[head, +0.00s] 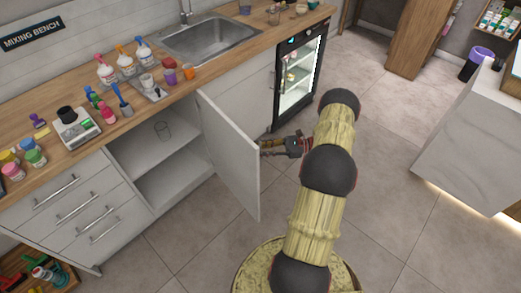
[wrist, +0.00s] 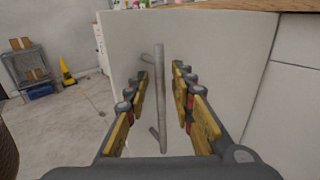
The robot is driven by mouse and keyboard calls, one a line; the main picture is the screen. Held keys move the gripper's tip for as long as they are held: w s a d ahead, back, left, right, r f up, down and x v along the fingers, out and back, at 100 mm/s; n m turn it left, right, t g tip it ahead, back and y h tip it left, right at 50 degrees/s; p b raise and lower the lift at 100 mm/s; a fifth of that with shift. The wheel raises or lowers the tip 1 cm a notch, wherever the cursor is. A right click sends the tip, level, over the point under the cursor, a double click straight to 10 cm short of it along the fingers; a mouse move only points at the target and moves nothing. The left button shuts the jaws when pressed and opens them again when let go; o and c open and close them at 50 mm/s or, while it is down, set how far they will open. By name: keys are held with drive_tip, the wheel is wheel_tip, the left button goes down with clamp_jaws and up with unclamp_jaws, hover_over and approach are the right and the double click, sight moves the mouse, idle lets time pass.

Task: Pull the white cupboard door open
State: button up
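The white cupboard door (head: 230,150) stands swung wide out from the counter in the head view, with the shelves (head: 150,155) inside exposed. My gripper (head: 268,147) is on the door's outer face, to its right in the head view. In the wrist view the door (wrist: 225,50) fills the middle, with its grey bar handle (wrist: 160,95) upright. My gripper's yellow-padded fingers (wrist: 161,80) are apart on either side of the handle, with visible gaps. The handle is hidden behind the door in the head view.
A small glass-door fridge (head: 298,80) is under the counter beyond the door. Drawers (head: 75,205) are to the left. The tiled floor in front of the door is clear.

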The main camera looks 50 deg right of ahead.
drive_tip(key=v, duration=1.2)
idle(0.3)
drive_tip(key=s+a+f+n+g+h, duration=0.2)
drive_tip(key=s+a+f+n+g, duration=0.3)
drive_tip(key=a, duration=0.3)
drive_tip(key=w+a+r+n+g+h, duration=0.1)
drive_tip(key=a+r+n+g+h, duration=0.3)
drive_tip(key=a+r+n, duration=0.5)
drive_tip(key=a+r+n+g+h, duration=0.4)
drive_tip(key=a+r, duration=0.3)
drive_tip(key=r, duration=0.6)
drive_tip(key=s+a+r+n+t+h, duration=0.2)
drive_tip(key=a+r+n+t, duration=0.4)
drive_tip(key=a+r, duration=1)
drive_tip(key=a+n+h, duration=0.1)
drive_tip(key=a+n, duration=0.1)
drive_tip(key=a, duration=0.2)
drive_tip(key=shift+s+r+n, duration=0.25)
drive_tip(key=shift+s+n, duration=0.05)
drive_tip(key=shift+s, duration=0.05)
